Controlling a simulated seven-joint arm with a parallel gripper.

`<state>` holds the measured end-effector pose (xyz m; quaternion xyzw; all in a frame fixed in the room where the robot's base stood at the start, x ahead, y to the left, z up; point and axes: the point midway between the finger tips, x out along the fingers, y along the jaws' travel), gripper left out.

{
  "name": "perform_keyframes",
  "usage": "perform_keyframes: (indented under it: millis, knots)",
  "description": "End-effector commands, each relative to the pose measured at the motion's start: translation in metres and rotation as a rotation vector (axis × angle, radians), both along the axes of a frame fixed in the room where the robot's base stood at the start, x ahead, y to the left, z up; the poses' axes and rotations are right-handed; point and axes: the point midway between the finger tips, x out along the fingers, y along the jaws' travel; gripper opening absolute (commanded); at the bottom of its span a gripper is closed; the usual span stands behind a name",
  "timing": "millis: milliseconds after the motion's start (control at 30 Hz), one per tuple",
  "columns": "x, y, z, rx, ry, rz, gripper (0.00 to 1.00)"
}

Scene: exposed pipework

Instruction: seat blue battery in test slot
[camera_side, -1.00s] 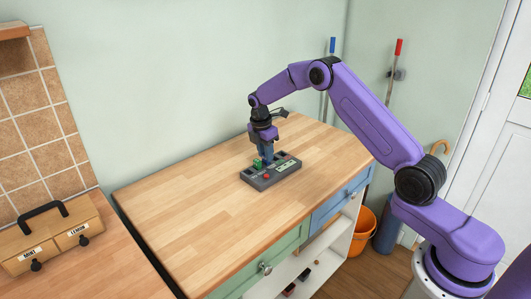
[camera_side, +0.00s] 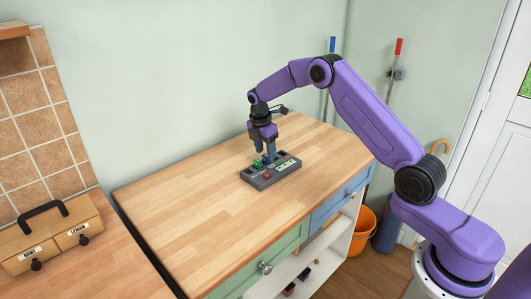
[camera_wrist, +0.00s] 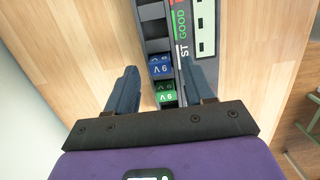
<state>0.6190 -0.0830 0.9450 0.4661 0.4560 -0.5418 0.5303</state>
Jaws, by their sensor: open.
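The blue battery (camera_wrist: 160,68), marked 9V, sits in a bay of the dark grey tester (camera_side: 273,181). It stands directly beside the green battery (camera_wrist: 166,96), which also shows in the side view (camera_side: 257,163). Printed letters "ST" and "GOOD" lie on the tester to the right of the blue battery in the wrist view. My gripper (camera_side: 268,156) is open above the tester. Its fingers (camera_wrist: 158,70) are on either side of the blue battery, with gaps visible. How deep the battery sits is unclear. In the side view the fingers mostly hide it.
The tester's row has dark, empty-looking bays beyond the blue battery. A red button (camera_side: 266,176) is on its front. The wooden worktop (camera_side: 190,205) is clear around it. A wooden two-drawer box (camera_side: 52,236) stands on the separate counter at left.

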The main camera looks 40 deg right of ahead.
Motion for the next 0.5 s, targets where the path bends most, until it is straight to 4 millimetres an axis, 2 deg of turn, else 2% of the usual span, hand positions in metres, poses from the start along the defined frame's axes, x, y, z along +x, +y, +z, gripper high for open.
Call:
perform_keyframes:
  millis: [300, 500]
  knots:
    - [0.001, 0.01, 0.063, 0.0, -0.005, 0.001, 0.53]
    - [0.001, 0.014, 0.093, 0.0, -0.003, 0.0, 0.53]
